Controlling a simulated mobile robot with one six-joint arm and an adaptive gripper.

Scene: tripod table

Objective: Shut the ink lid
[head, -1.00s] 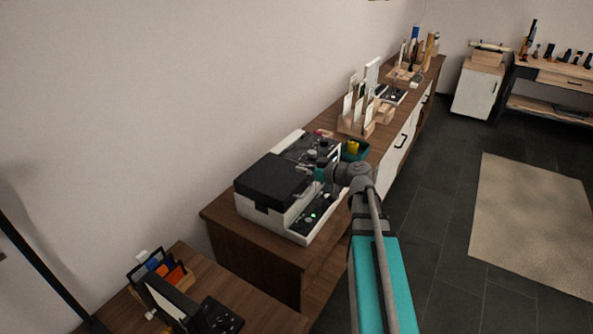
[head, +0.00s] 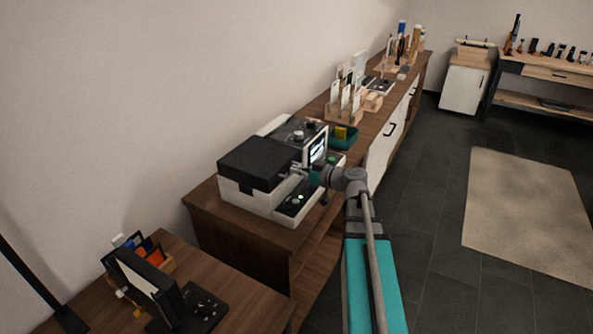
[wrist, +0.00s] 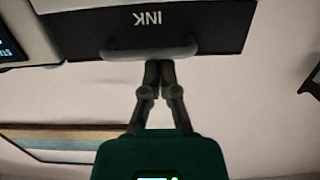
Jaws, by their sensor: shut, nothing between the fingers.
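The ink lid (head: 260,161) is the black cover on top of a white machine (head: 255,204) at the near end of the long counter. In the wrist view its dark front face, the lid (wrist: 215,25), bears the word INK upside down, with a rounded grey handle (wrist: 185,50) along its edge. My gripper (head: 302,172) is at the lid's right side in the head view. In the wrist view my gripper (wrist: 159,66) is shut and empty, its tips at the handle; I cannot tell if they touch. How far the lid stands open is unclear.
A small lit screen (head: 316,148) stands right behind my gripper. A teal tray (head: 343,138) with a yellow item and wooden racks (head: 347,104) are farther along the counter (head: 295,240). A lower table (head: 240,300) is at the near left.

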